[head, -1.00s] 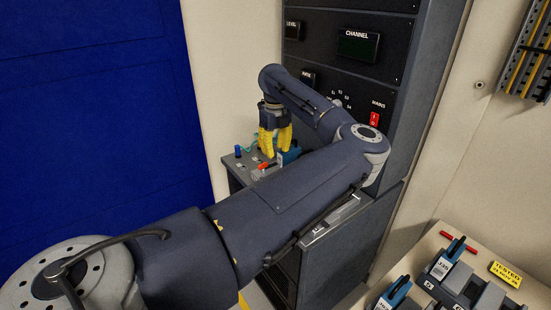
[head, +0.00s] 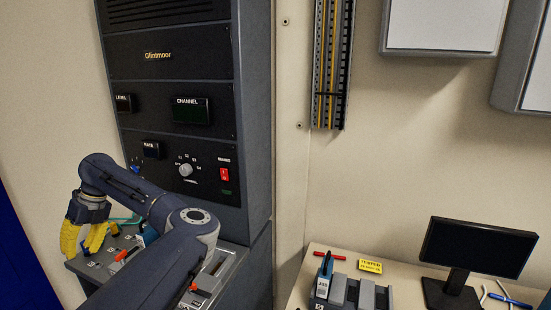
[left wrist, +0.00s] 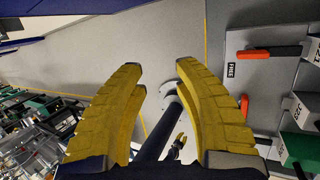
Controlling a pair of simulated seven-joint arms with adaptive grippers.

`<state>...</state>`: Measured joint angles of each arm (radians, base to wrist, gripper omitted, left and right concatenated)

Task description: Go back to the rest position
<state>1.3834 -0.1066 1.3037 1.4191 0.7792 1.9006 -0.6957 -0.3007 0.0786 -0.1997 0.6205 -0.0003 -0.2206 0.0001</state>
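My left gripper (head: 82,250) hangs with its yellow fingers downward at the left edge of the rack's desk panel (head: 72,266), in the head view. In the left wrist view its two fingers (left wrist: 158,75) stand apart with nothing between them, so it is open and empty. Part of my left arm crosses the lower left of the head view and hides some of the panel. My right gripper is not in the head view. A small yellow and dark shape low in the left wrist view may be it, too small to read.
The rack (head: 170,90) stands behind my left arm. A red-handled switch (head: 121,255) and a blue part (head: 150,235) are on the panel near my forearm.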

